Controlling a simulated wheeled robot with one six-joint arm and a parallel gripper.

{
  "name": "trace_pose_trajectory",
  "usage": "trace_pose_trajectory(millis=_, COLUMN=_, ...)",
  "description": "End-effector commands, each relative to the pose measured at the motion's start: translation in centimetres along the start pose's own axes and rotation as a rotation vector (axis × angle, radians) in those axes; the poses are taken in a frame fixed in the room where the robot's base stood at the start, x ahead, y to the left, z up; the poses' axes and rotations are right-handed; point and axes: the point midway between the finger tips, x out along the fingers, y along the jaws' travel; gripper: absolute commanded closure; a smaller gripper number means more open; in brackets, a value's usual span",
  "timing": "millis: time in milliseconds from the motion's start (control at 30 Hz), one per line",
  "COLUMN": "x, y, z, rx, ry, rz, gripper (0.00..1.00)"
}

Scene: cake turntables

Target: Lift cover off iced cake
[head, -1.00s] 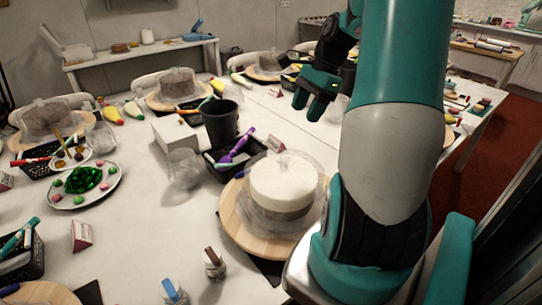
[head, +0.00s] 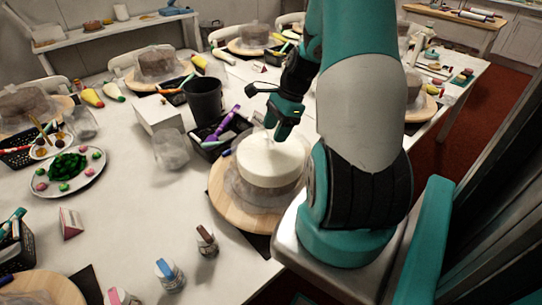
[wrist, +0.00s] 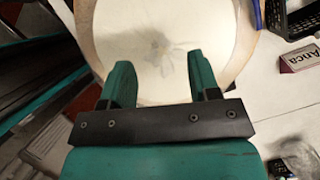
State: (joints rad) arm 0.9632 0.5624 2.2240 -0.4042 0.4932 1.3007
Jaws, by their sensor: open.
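The iced cake (head: 268,168) has a smooth white top and stands on a round wooden turntable (head: 222,198) near the front of the table. A clear, thin cover (head: 236,184) lies over it and bunches around its lower side. In the wrist view, a pale gathered tuft of the cover (wrist: 163,52) shows over the white cake top. My gripper (head: 276,134) is over the far part of the cake. In the wrist view my gripper (wrist: 162,80) has its two fingers apart, with nothing between the tips; the tuft lies just beyond them. Whether the fingers touch the cover cannot be told.
A black basket with a purple tool (head: 222,130), a black bucket (head: 204,98) and a clear cup (head: 171,149) stand behind and left of the cake. Small bottles (head: 206,240) stand at the front. Other covered cakes (head: 158,64) stand farther back.

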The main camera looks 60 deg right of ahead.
Motion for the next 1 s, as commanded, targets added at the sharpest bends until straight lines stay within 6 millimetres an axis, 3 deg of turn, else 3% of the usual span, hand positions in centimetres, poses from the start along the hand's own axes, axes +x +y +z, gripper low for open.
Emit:
trace_pose_trajectory(millis=200, x=3.0, y=0.0, z=0.2, rx=0.0, ry=0.0, rz=0.003, gripper=0.44)
trace_pose_trajectory(millis=467, x=3.4, y=-0.1, z=0.1, rx=0.0, ry=0.0, rz=0.001, gripper=0.44)
trace_pose_trajectory(millis=733, x=3.3, y=-0.1, z=0.1, rx=-0.001, ry=0.0, rz=0.001, gripper=1.0)
trace_pose_trajectory(millis=1000, x=3.3, y=-0.1, z=0.1, rx=-0.001, ry=0.0, rz=0.0, gripper=1.0)
